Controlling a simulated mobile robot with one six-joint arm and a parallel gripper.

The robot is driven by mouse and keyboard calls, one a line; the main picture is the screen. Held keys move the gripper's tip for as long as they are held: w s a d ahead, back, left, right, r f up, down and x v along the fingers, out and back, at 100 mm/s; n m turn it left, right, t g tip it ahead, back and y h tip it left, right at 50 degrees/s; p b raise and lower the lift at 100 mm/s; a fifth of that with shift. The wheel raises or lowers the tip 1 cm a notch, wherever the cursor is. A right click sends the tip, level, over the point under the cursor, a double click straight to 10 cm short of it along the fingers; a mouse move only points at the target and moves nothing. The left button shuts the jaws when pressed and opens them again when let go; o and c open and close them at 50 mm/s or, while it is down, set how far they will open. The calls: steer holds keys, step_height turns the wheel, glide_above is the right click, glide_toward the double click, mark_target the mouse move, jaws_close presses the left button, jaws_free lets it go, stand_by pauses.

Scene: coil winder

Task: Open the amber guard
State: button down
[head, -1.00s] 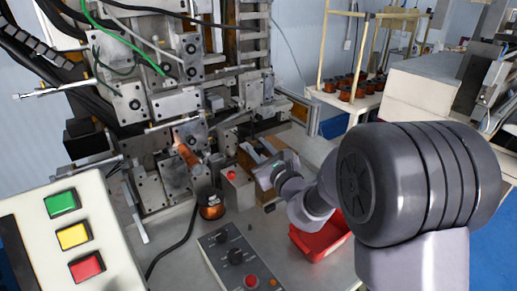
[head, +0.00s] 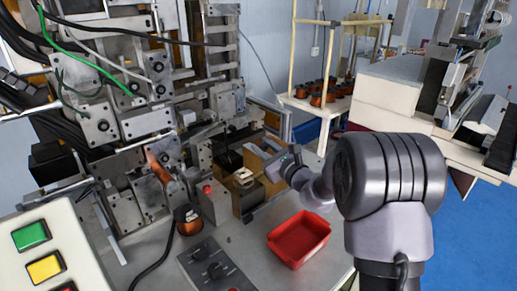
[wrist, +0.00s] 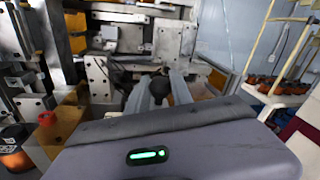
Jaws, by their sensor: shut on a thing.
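My gripper (head: 276,168) is low at the right side of the winding machine, beside amber-brown panels (head: 262,150) that seem to belong to the guard. In the wrist view its two grey fingers (wrist: 160,92) point away from me, closed around a small dark knob-like part (wrist: 160,84). In the head view the fingertips are mostly hidden.
A red tray (head: 299,239) lies on the bench right of a control box with knobs (head: 214,268). A red-button block (head: 214,202) and a copper coil (head: 187,219) stand left of my gripper. A rack with spools (head: 322,98) is behind.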

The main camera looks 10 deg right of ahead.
steer(key=c, duration=1.1)
jaws_free()
steer(key=p+v, duration=0.1)
steer(key=v, duration=1.6)
steer(key=shift+s+d+r, duration=0.1)
steer(key=shift+s, duration=0.1)
